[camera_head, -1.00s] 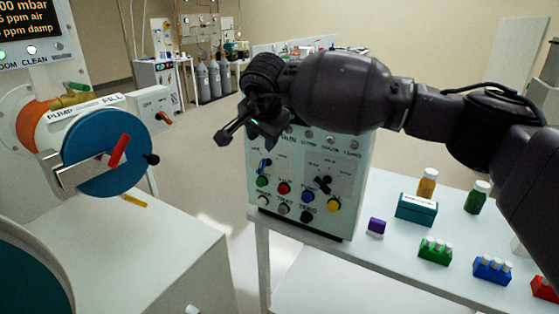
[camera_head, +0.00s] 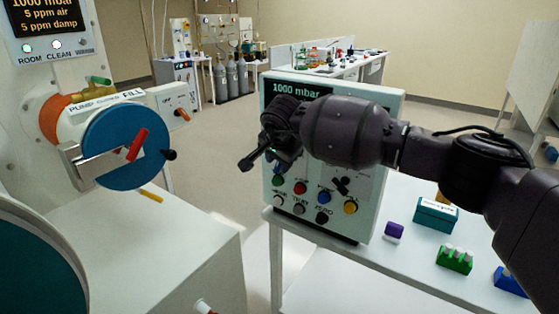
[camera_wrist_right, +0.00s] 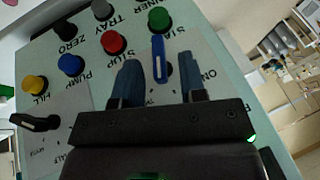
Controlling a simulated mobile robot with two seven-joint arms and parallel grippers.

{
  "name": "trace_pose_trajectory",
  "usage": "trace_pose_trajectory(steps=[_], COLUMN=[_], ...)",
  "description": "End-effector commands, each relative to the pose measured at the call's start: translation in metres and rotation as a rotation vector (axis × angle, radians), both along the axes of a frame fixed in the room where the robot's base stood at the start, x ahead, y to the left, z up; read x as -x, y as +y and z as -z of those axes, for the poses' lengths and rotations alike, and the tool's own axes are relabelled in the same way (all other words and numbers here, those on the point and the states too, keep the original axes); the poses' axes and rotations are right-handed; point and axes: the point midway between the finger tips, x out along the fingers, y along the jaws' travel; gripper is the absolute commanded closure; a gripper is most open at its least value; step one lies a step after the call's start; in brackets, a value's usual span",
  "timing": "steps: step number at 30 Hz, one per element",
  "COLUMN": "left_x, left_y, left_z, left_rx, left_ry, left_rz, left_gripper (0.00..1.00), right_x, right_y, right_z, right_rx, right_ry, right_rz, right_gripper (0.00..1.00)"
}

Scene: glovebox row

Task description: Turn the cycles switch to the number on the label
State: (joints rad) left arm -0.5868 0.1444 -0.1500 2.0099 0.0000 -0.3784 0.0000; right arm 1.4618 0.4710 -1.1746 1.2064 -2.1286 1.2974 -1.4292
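The control panel (camera_head: 385,105) stands on the white bench, with a screen reading 1000 mbar and rows of coloured buttons. My right gripper (camera_head: 262,160) is at its left side, above the green button (camera_head: 278,181). In the right wrist view the right gripper (camera_wrist_right: 158,75) is open, its two blue fingers either side of a blue lever switch (camera_wrist_right: 159,50), with gaps showing. A black rotary knob (camera_wrist_right: 35,122) sits on another pale plate; it also shows in the head view (camera_head: 342,186). I cannot read which switch is marked cycles, nor any number label. My left gripper is out of view.
A teal box (camera_head: 436,217), a purple block (camera_head: 393,232) and a green vial rack (camera_head: 454,259) stand on the bench right of the panel. A blue round door (camera_head: 120,150) with a red handle is at the left. Floor shows between the two.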

Motion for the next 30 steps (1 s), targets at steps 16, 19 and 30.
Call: trace_pose_trajectory(steps=[16,19,30], left_x=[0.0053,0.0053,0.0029], left_y=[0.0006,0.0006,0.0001], left_z=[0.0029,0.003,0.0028], left_rx=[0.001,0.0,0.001], left_ry=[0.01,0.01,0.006], left_rz=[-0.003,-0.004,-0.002], left_gripper=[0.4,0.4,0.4], right_x=[0.0003,0.0006,0.0022], right_y=[-0.0003,-0.0018,-0.003], right_z=[0.0,0.0006,0.0016], right_rx=[-0.005,-0.035,-0.132], right_ry=[-0.004,-0.026,-0.087], right_rz=[0.0,0.0,0.0], right_gripper=[1.0,1.0,1.0])
